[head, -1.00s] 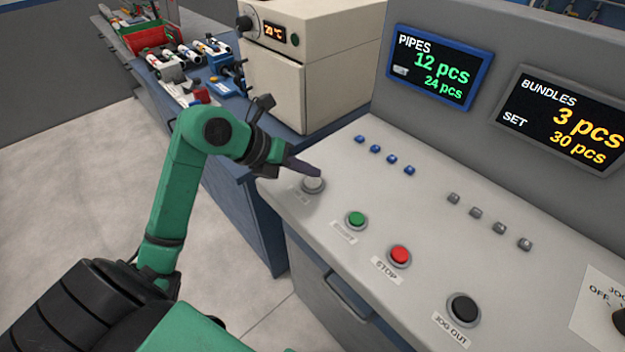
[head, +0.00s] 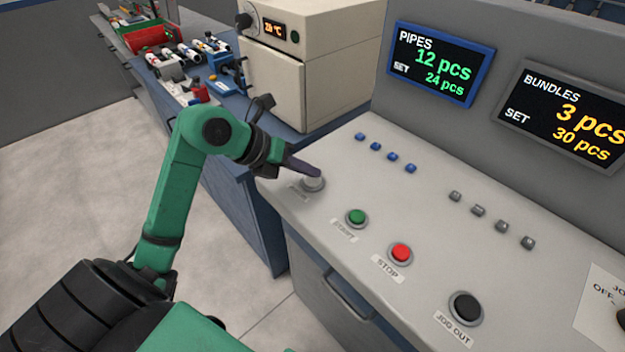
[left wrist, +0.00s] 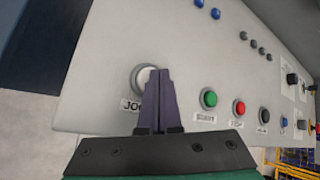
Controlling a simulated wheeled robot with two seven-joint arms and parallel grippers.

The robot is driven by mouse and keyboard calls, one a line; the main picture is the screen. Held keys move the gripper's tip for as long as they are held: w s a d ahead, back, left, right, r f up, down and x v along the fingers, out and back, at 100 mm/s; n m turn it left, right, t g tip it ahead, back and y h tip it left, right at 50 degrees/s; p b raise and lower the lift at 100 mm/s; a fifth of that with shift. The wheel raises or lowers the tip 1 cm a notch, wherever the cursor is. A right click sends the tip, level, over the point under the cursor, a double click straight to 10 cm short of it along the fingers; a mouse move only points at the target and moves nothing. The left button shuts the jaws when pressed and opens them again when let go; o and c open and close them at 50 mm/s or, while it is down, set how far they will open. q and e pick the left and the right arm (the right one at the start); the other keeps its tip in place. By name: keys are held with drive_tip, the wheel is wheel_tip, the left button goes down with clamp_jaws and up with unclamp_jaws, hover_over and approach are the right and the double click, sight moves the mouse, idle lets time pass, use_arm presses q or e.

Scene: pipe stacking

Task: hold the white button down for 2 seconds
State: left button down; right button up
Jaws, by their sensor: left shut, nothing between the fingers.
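The white button (head: 312,183) sits in a grey ring near the left end of the control panel (head: 350,280). My left gripper (head: 318,173) is shut and empty, and its fingertips lie over the button in the head view. In the left wrist view the shut fingers (left wrist: 160,75) cover the right part of the white button (left wrist: 144,78). I cannot tell whether the tips touch the button or whether it is pressed in. The label beside it is partly hidden and starts with "JO". My right gripper is not in view.
A green start button (head: 357,217), a red stop button (head: 400,253) and a black jog-out button (head: 464,307) run along the panel to the right. Small blue buttons (head: 376,146) lie behind. A beige oven (head: 310,60) stands on the blue bench at the back.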

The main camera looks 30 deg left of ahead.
sight(307, 181)
use_arm(q)
drive_tip(key=shift+f+b, duration=0.35)
drive_tip(key=shift+f, duration=0.15)
idle(0.5)
idle(2.6)
drive_tip(key=shift+r+p, duration=0.6)
drive_tip(key=shift+r, duration=0.25)
drive_tip(key=shift+r, duration=0.1)
wheel_tip(307, 181, up, 5)
drive_tip(key=p, duration=0.4)
idle(0.4)
